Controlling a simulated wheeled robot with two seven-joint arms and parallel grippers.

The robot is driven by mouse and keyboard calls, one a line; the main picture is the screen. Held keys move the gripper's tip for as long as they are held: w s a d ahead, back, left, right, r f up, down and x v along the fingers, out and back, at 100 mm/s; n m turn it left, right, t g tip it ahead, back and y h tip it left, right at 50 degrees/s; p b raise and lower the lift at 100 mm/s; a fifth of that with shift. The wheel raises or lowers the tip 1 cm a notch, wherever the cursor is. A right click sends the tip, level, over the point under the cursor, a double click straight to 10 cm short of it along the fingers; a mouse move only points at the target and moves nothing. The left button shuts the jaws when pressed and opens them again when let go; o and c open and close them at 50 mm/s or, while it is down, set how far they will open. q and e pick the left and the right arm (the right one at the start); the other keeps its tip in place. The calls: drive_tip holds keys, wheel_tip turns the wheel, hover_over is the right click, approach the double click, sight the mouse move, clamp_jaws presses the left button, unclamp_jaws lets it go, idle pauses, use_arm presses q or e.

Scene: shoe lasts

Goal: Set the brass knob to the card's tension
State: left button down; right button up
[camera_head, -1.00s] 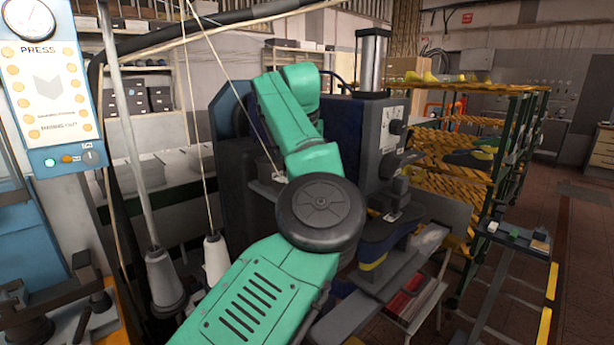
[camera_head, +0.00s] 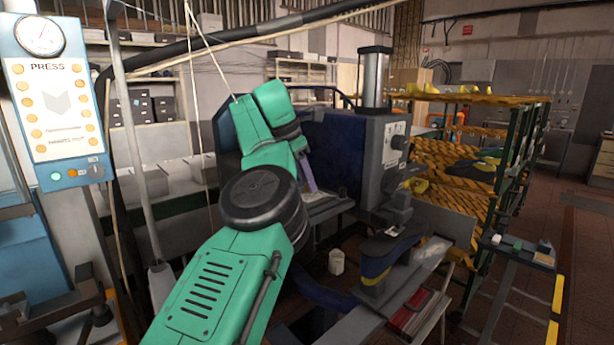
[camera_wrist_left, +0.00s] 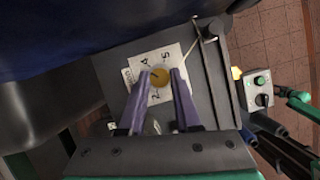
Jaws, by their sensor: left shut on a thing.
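The brass knob (camera_wrist_left: 160,77) sits on a white dial plate (camera_wrist_left: 188,58) with printed numbers, on a grey machine surface, in the left wrist view. The knob's pointer is too small to read. My left gripper (camera_wrist_left: 161,75) has its two purple fingers on either side of the knob and is shut on it. In the head view a purple finger of my left gripper (camera_head: 308,178) points down to the machine; the knob is hidden there. No tension card can be made out for certain. My right gripper is in neither view.
The dark blue and grey machine (camera_head: 372,165) stands right of my left arm. A blue press panel (camera_head: 56,105) is at left. A small white cup-like thing (camera_head: 336,262) is below the machine. Yellow racks (camera_head: 455,155) stand at right.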

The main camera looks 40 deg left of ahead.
use_arm(q)
drive_tip(key=shift+m+h+p, duration=0.3)
drive_tip(key=shift+m+p, duration=0.35)
drive_tip(key=shift+m, duration=0.35)
drive_tip(key=c, duration=0.6)
unclamp_jaws()
drive_tip(key=shift+w, duration=0.1)
drive_tip(key=p+v, duration=0.7)
drive_tip(key=v, duration=0.7)
drive_tip(key=shift+w+r+p, duration=0.15)
drive_tip(key=shift+r+p, duration=0.15)
drive_tip(key=shift+a, duration=0.1)
